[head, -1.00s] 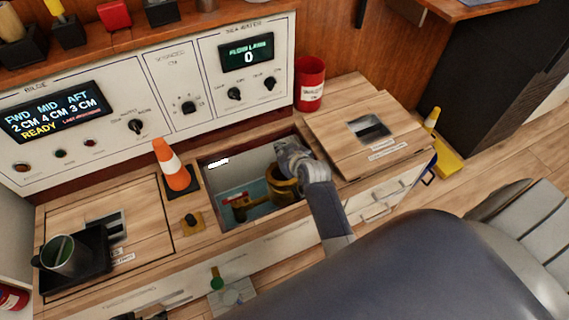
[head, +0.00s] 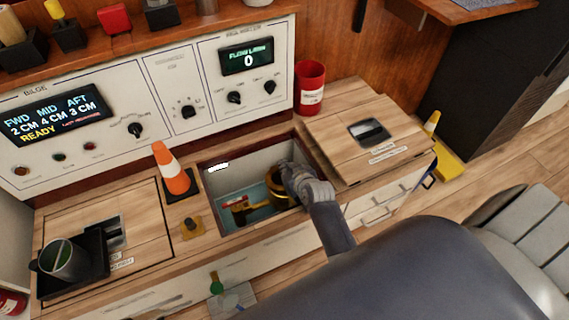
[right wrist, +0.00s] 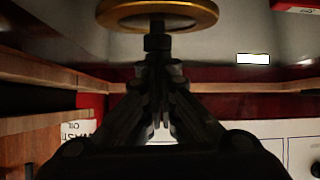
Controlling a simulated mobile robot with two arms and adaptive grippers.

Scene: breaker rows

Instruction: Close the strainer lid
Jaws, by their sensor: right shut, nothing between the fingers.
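The brass strainer (head: 277,197) sits down in the open bilge hatch in the middle of the counter, partly hidden by my right gripper. A round brass rim (right wrist: 158,14) with a dark fitting under it shows at the top of the right wrist view, beyond my fingers. I cannot tell how far open the strainer lid is. My right gripper (right wrist: 160,122) is shut and empty, its fingertips close to the brass. In the head view it reaches into the right side of the hatch (head: 296,172). My left gripper is not in view.
A removed-looking wooden cover (head: 335,125) lies right of the opening. A mug (head: 63,260) sits on a black tray at left. A red can (head: 310,88) stands behind.

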